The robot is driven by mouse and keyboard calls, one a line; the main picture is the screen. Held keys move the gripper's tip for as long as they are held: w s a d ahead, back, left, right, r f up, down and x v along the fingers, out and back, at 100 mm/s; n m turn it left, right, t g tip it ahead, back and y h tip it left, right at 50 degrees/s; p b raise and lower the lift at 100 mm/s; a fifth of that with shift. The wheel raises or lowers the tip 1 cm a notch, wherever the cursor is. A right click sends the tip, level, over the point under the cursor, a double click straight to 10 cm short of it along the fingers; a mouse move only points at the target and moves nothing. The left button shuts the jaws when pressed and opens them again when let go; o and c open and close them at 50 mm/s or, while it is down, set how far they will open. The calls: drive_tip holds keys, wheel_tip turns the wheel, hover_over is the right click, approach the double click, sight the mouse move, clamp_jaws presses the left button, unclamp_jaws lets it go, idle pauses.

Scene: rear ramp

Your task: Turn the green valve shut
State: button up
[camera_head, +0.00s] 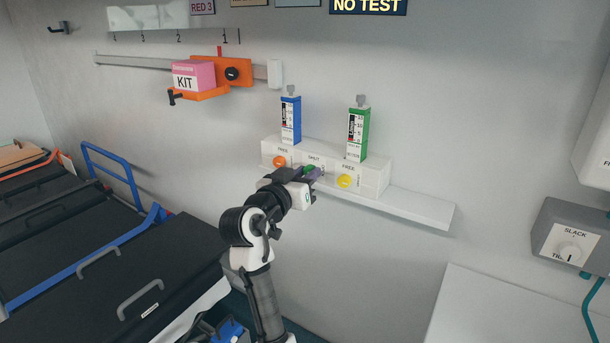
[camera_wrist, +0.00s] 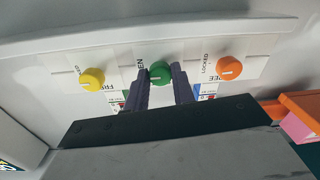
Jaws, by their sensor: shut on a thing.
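The green valve (camera_wrist: 160,74) is a round knob on the white wall panel, between a yellow and an orange knob. My gripper (camera_wrist: 162,82) has its two dark fingers on either side of the green valve, shut on it. A pale mark on the knob points left in the wrist view, towards lettering ending in "EN" that a finger partly covers. In the head view a little of the green valve (camera_head: 310,168) shows above my gripper (camera_head: 312,173); the rest is hidden.
An orange knob (camera_head: 279,161) and a yellow knob (camera_head: 345,181) flank the valve closely. Blue (camera_head: 291,121) and green (camera_head: 357,134) gauges stand above the panel. A white shelf (camera_head: 425,210) extends right. An orange holder with a pink kit box (camera_head: 193,75) is at upper left.

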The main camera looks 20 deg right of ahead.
drive_tip(key=n+p, duration=0.3)
drive_tip(key=shift+r+n, duration=0.15)
drive_tip(key=shift+n, duration=0.25)
drive_tip(key=n+p, duration=0.4)
drive_tip(key=n, duration=0.1)
drive_tip(key=n+p, duration=0.4)
drive_tip(key=shift+a+n+g, duration=0.1)
drive_tip(key=shift+n+g, duration=0.2)
drive_tip(key=shift+n, duration=0.1)
drive_tip(key=shift+n+p, duration=1.25)
drive_tip(key=shift+n, duration=0.45)
drive_tip(key=o, duration=1)
